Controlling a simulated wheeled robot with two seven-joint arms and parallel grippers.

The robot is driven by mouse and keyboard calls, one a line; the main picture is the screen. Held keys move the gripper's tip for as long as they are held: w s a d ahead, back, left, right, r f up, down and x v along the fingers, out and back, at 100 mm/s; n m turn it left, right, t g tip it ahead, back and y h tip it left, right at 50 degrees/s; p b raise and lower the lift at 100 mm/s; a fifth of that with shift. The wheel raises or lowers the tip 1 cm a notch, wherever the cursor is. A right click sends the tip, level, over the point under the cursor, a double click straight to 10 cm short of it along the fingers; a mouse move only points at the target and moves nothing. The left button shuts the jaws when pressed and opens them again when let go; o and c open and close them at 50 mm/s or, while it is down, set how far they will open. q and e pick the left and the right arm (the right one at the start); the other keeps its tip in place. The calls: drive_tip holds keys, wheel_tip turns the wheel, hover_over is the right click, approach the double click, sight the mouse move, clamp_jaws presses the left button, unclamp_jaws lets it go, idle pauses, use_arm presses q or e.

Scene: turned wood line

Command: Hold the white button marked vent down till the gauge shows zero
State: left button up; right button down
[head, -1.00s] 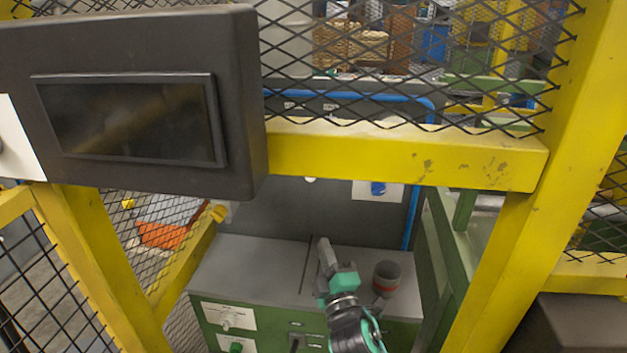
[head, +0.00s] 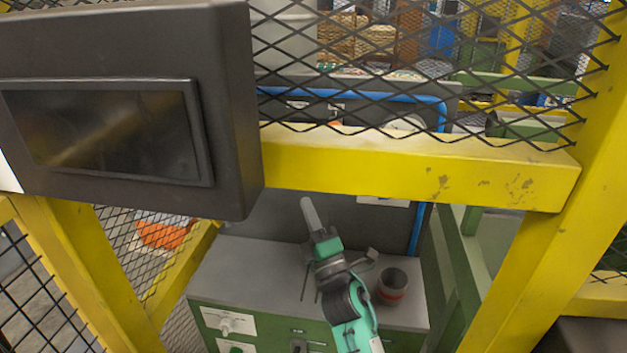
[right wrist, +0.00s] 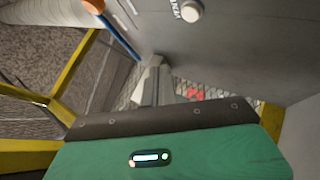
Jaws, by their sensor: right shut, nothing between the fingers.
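The white button (right wrist: 191,11) shows at the top edge of the right wrist view, on a grey panel beside dark lettering that I can only partly read. My right gripper (right wrist: 157,68) is shut and empty, with its fingertips apart from the button in that view. In the head view my right gripper (head: 307,203) points up in front of the grey back panel (head: 275,215), just below the yellow beam. The button cannot be seen there. A pale round shape (head: 405,122) behind the mesh may be the gauge; no reading can be made out. My left gripper is not in view.
A yellow beam (head: 400,165) with mesh above it crosses in front of the panel. A dark screen box (head: 235,120) hangs at the left. Yellow posts flank the opening.

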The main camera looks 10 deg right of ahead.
drive_tip(key=w+d, duration=0.2)
drive_tip(key=w, duration=0.4)
drive_tip(key=shift+d+b, duration=0.25)
drive_tip(key=shift+b, duration=0.15)
idle(1.7)
drive_tip(key=shift+w+d, duration=0.2)
drive_tip(key=shift+w, duration=0.2)
drive_tip(key=shift+w+d+b, duration=0.1)
drive_tip(key=shift+w+b, duration=0.2)
drive_tip(key=shift+b, duration=0.05)
idle(0.5)
drive_tip(key=shift+s, duration=0.1)
idle(2.3)
drive_tip(key=shift+s+a, duration=0.3)
drive_tip(key=shift+s, duration=0.35)
